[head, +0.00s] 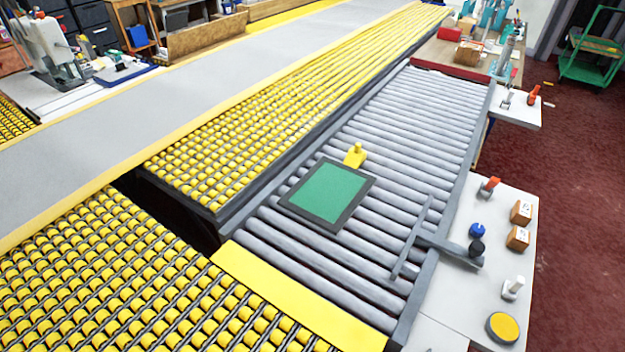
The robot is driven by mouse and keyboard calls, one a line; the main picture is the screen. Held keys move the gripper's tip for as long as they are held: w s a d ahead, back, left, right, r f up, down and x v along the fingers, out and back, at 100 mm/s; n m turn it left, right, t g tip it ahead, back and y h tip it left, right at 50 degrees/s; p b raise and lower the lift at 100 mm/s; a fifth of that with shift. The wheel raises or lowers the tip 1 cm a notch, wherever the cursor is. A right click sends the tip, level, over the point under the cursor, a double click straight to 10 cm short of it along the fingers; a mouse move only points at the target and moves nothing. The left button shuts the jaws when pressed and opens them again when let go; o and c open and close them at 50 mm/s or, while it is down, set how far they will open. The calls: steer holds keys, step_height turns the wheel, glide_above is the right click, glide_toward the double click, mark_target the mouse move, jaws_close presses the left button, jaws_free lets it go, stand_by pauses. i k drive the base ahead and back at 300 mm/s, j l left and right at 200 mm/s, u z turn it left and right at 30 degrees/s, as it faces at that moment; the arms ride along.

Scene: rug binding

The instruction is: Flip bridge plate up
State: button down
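A yellow plate (297,300), which looks like the bridge plate, lies across the near end of the grey roller conveyor (400,130). It looks flat, with its near long edge beside the yellow-roller table (130,290) at the lower left. Nothing rests on it. Its hinge and any handle cannot be made out. My gripper is not in view.
A dark-framed green panel (328,193) with a yellow knob piece (355,155) beside it lies on the rollers. A grey T-shaped bar (425,238) crosses the conveyor's right rail. The white side panel (490,305) carries levers, knobs and wooden blocks.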

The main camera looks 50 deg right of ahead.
mark_target(342, 329)
steer(key=k+j+u, duration=0.15)
steer(key=k, duration=0.35)
steer(key=k+j+u, duration=0.15)
steer(key=k+j, duration=0.15)
steer(key=k, duration=0.15)
